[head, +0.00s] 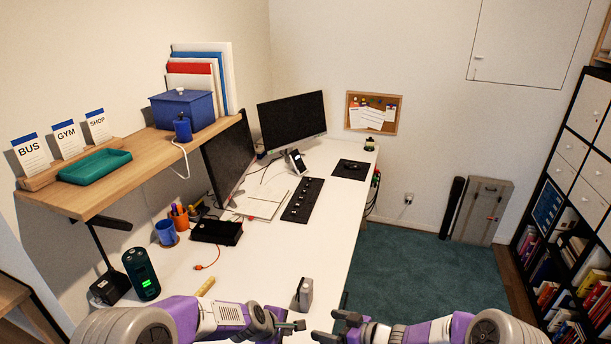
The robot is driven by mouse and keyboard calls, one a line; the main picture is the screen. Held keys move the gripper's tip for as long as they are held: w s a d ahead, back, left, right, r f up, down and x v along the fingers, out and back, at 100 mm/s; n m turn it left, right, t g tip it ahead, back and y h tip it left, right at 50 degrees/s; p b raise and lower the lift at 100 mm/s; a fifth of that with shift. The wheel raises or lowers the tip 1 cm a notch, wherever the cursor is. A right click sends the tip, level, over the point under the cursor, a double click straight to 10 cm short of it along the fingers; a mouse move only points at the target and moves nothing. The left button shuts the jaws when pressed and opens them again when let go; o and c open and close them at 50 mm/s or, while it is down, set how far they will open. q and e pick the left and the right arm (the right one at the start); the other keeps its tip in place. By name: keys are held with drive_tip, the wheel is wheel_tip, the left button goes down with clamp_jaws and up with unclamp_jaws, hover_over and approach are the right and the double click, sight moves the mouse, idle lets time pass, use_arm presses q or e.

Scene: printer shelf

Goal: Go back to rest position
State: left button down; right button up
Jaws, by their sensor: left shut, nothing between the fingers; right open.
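My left gripper (299,326) comes in from the left at the bottom of the head view, with its fingers together and empty. My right gripper (325,326) faces it from the right, close by, with its jaws apart and nothing seen between them. Both are low in front of me, near the front end of the white desk (255,267). A small grey device (304,294) stands upright on the desk just beyond the gripper tips, apart from them.
A wooden shelf (140,160) over the desk's left side holds a teal tray (95,166), cards and a blue box (183,108). A dark green device (141,274) and cups stand below. Monitors (292,121) stand farther back. Carpet (420,270) right of the desk is clear.

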use_arm(q)
drive_tip(key=s+a+f+m+g+y, duration=0.1)
drive_tip(key=s+a+f+m+g, duration=0.3)
drive_tip(key=s+f, duration=0.75)
use_arm(e)
drive_tip(key=s+f+m+h, duration=0.4)
drive_tip(key=s+f+m, duration=0.35)
drive_tip(key=f, duration=0.35)
use_arm(q)
drive_tip(key=s+f+m, duration=0.8)
drive_tip(key=s, duration=0.5)
use_arm(e)
drive_tip(key=s+d+f+m+g+h, duration=0.1)
drive_tip(key=s+f+m+g+h, duration=0.15)
drive_tip(key=s, duration=0.75)
drive_tip(key=s+d+f+m+g+h, duration=0.1)
drive_tip(key=s+f+g, duration=0.3)
drive_tip(key=s, duration=0.5)
use_arm(q)
wheel_tip(320, 180, down, 10)
drive_tip(key=b, duration=1)
drive_tip(key=shift+a+g+h, duration=0.2)
drive_tip(key=shift+g+h, duration=0.1)
drive_tip(key=shift+h, duration=0.1)
use_arm(e)
wheel_tip(320, 180, down, 10)
drive_tip(key=shift+s+d+f, duration=0.2)
drive_tip(key=shift+s+d, duration=0.05)
drive_tip(key=shift+d, duration=0.05)
